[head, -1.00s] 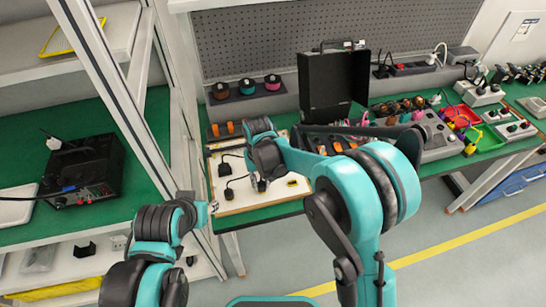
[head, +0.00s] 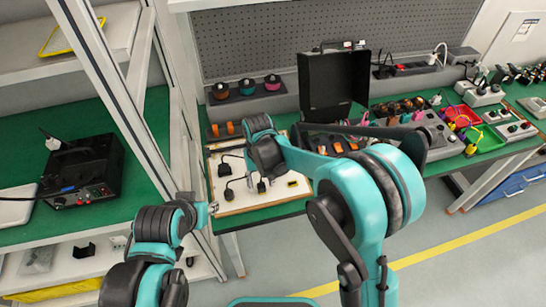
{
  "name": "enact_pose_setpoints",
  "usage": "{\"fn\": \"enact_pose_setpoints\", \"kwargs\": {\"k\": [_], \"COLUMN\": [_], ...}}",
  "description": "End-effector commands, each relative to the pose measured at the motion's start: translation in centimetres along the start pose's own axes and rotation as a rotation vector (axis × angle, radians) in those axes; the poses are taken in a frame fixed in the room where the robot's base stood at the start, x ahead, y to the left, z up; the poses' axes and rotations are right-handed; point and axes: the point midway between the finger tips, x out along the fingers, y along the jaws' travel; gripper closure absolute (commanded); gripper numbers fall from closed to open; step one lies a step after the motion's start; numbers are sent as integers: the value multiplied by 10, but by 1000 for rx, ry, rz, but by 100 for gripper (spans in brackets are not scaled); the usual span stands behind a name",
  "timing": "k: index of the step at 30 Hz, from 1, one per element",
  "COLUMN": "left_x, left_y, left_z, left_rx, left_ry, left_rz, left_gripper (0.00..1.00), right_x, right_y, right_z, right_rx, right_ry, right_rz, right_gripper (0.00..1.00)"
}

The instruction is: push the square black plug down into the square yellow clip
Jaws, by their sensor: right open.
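A white board with a wooden rim (head: 236,209) lies on the green bench and carries small black plugs with leads. One black plug (head: 224,169) is at its upper left and another (head: 229,193) at its lower left; I cannot tell which is square. A small dark and yellow piece (head: 292,183), perhaps the yellow clip, sits at the board's right. My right gripper (head: 262,184) is open over the board's middle, mostly hidden under its wrist; what lies between its fingers is not clear. My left gripper (head: 212,207) is beside the board's left front corner, its jaws too small to judge.
A black open case (head: 330,82) stands behind the board. A row of spools (head: 247,88) is at the back left. Grey devices and coloured trays (head: 462,117) fill the bench to the right. A shelf post (head: 110,85) rises at left, near a black power unit (head: 88,170).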

Motion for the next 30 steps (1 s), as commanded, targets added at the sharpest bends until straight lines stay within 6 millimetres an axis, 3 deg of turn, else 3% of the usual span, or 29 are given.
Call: {"fn": "enact_pose_setpoints", "kwargs": {"k": [12,18,24,26,30], "left_x": [0,0,0,0,0], "left_y": [0,0,0,0,0], "left_z": [0,0,0,0,0], "left_rx": [0,0,0,0,0], "left_ry": [0,0,0,0,0], "left_rz": [0,0,0,0,0], "left_gripper": [60,60,60,60,60], "right_x": [-86,-107,-112,-115,-133], "right_y": [0,0,2,8,38], "right_z": [0,0,2,6,29], "right_rx": [0,0,3,9,44], "right_ry": [0,0,5,17,89], "right_rz": [0,0,-1,-2,-10], "right_gripper": [54,54,54,54,54]}}
